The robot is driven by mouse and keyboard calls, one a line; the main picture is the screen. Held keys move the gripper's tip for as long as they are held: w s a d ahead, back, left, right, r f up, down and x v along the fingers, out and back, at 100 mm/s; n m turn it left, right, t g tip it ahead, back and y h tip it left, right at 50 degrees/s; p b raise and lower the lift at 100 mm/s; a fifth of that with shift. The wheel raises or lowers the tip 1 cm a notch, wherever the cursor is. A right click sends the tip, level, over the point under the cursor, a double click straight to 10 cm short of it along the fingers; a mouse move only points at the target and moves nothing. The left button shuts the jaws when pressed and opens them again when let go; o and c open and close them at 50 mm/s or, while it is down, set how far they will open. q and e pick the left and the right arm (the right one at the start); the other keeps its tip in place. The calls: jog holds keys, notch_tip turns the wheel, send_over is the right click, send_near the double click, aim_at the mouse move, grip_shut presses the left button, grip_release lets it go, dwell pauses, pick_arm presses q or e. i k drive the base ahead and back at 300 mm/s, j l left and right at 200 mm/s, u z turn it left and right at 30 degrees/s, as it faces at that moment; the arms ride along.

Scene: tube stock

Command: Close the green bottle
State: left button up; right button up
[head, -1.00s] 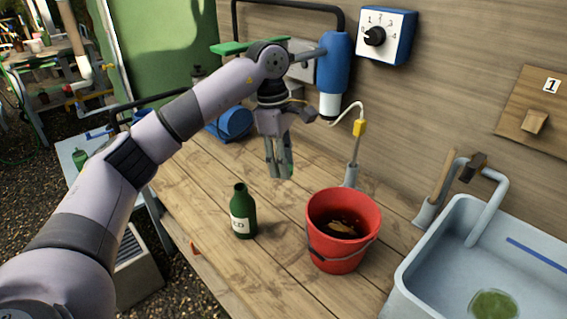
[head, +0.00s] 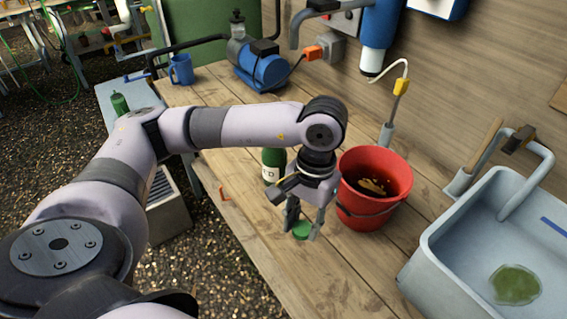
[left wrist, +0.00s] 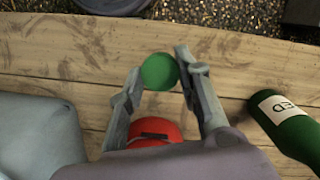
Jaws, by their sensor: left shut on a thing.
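The green bottle (head: 272,163) stands on the wooden bench, partly hidden by my left wrist in the head view. In the left wrist view the bottle (left wrist: 297,137) is at the right edge with a white label. My left gripper (head: 303,230) points down in front of the bottle and to its right. It is shut on a round green cap (head: 302,231). The left wrist view shows the cap (left wrist: 160,71) between the two fingertips, apart from the bottle. The bottle's mouth is hidden in the head view. My right gripper is not in view.
A red bucket (head: 351,203) with brown contents stands close to the right of my left gripper. A pale sink (head: 432,240) is further right. A blue pump (head: 262,68) and a blue mug (head: 181,69) are at the back. The front of the bench is clear.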

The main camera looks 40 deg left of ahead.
aim_at(274, 161)
jog(key=j+z, duration=0.15)
jog(key=j, duration=0.5)
jog(key=j+z, duration=0.15)
jog(key=j, duration=0.5)
jog(key=j+z, duration=0.15)
jog(key=j, duration=0.5)
jog(key=k+j+z, duration=0.2)
jog(key=j, duration=0.45)
jog(key=i, duration=0.1)
